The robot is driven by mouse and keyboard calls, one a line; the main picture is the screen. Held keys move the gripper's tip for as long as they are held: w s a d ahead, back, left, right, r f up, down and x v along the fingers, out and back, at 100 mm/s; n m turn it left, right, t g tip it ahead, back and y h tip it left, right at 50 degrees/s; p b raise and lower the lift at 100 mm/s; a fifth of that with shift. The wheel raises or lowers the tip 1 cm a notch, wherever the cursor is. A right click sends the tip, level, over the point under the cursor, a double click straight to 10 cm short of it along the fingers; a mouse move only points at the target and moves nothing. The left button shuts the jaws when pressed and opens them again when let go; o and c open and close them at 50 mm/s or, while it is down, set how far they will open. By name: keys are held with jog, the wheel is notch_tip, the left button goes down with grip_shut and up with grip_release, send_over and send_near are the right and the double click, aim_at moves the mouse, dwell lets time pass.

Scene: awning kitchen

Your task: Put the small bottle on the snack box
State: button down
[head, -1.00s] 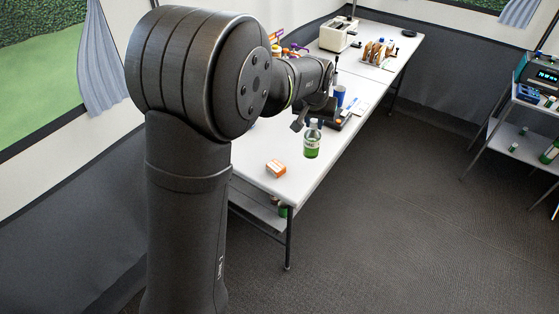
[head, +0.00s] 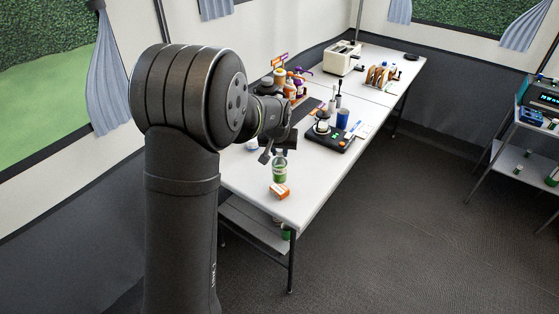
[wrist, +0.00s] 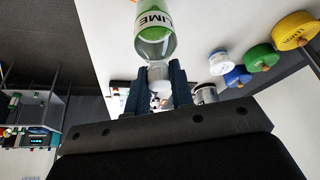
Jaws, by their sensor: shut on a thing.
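The small bottle (head: 280,172) has clear upper glass, green contents and a white label. In the wrist view the bottle (wrist: 156,38) shows the word LIME. My gripper (head: 274,151) is shut on its pale cap; in the wrist view the two dark fingers (wrist: 158,85) stand on either side of the cap. The bottle hangs upright. The orange and white snack box (head: 279,192) lies at the near end of the white table. In the head view the bottle's base appears just above and behind the box; I cannot tell whether they touch. The box does not show in the wrist view.
The white table (head: 262,207) has a free edge on the right. A dark scale (head: 327,138), a blue cup (head: 342,119) and several bottles stand further back. A toaster (head: 342,58) is at the far end. Colored lids (wrist: 259,57) show in the wrist view.

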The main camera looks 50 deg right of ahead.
jog(key=shift+f, duration=2.15)
jog(key=c, duration=1.3)
grip_release()
jog(key=shift+o, duration=0.2)
jog(key=v, duration=1.2)
